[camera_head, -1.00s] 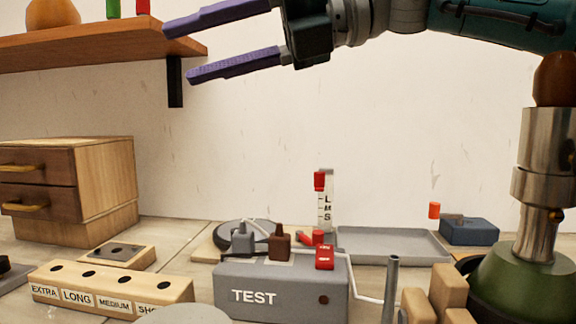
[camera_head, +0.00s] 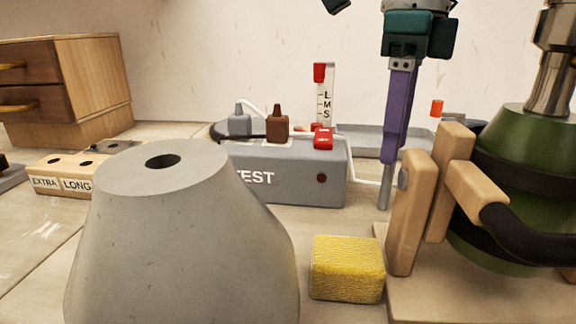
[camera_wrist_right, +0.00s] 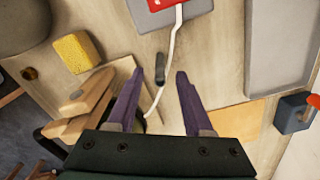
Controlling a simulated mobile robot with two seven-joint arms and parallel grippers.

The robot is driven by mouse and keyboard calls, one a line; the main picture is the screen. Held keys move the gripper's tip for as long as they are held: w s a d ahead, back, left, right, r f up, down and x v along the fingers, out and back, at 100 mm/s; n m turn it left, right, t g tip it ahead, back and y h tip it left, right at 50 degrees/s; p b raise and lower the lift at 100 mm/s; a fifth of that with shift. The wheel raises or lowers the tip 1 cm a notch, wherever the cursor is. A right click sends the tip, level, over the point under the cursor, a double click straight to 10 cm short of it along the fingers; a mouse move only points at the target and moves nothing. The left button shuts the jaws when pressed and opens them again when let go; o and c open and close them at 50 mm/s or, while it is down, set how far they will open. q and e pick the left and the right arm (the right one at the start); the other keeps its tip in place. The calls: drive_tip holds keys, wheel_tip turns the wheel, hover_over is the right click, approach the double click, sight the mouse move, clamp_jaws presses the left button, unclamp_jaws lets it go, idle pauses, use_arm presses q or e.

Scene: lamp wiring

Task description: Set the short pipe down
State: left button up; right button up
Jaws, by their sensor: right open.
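The short pipe (camera_head: 385,190) is a thin grey tube standing upright to the right of the grey TEST box. In the right wrist view the short pipe (camera_wrist_right: 160,68) appears nearly end-on between the purple fingertips. My right gripper (camera_head: 390,158) points down, its visible purple finger ending by the pipe's upper part. The right wrist view shows the right gripper (camera_wrist_right: 160,74) open, with gaps on both sides of the pipe. I cannot tell how far the tips reach down around it. My left gripper is not recognisable in any view.
A grey cone-shaped body (camera_head: 180,240) fills the front left. The TEST box (camera_head: 290,185) holds plugs, and a white cable (camera_wrist_right: 172,50) runs beside the pipe. A yellow sponge (camera_head: 346,268) and wooden clamp pieces (camera_head: 408,215) stand close in front. A green lamp body (camera_head: 520,150) is at right.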

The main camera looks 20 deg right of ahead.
hover_over(382, 208)
drive_tip(key=f, duration=0.4)
drive_tip(key=shift+w+d+f, duration=0.1)
drive_tip(key=shift+w+d, duration=0.1)
drive_tip(key=shift+d, duration=0.05)
clamp_jaws()
